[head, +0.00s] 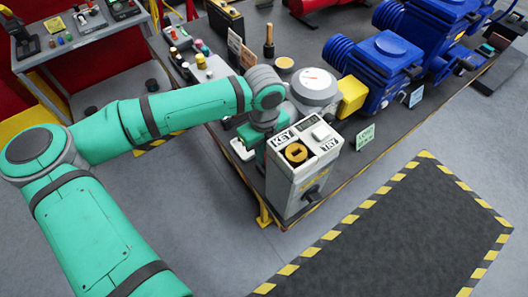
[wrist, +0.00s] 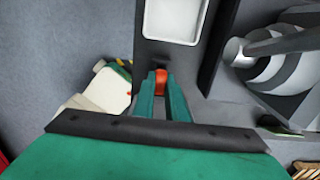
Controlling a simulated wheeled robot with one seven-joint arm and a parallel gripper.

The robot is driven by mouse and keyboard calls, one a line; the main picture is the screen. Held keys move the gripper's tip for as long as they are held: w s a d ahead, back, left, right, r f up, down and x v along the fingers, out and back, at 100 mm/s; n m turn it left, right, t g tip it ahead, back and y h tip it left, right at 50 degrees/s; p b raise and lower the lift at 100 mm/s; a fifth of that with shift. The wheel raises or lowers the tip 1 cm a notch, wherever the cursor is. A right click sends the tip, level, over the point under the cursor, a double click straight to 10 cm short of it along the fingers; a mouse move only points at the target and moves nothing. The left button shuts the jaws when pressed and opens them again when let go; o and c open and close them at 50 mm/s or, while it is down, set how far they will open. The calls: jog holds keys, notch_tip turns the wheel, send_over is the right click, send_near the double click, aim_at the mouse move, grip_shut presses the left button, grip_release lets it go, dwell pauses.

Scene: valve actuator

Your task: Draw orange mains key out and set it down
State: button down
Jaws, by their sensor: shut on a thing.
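The orange mains key (wrist: 161,79) shows in the wrist view as a small orange-red end between my fingertips. My gripper (wrist: 161,88) is shut on it, with green fingers either side. Below the key is a dark surface; I cannot tell whether the key touches it or sits in a socket. A white tray (wrist: 172,20) lies just beyond the fingertips. In the head view the tray (head: 242,149) is at the bench's left edge, and the key and my fingertips are hidden behind my arm and the grey KEY/TRY box (head: 292,182).
The KEY/TRY box has a round brass-coloured slot plate (head: 296,152) on top. A gauge (head: 315,86) and yellow block (head: 352,97) stand behind it. Blue valve actuators (head: 375,70) fill the bench's far right. A striped floor mat (head: 400,230) is clear.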

jog(key=shift+f, duration=1.5)
jog(key=c, duration=1.7)
grip_release()
notch_tip(320, 180, up, 11)
jog(key=shift+f, duration=0.1)
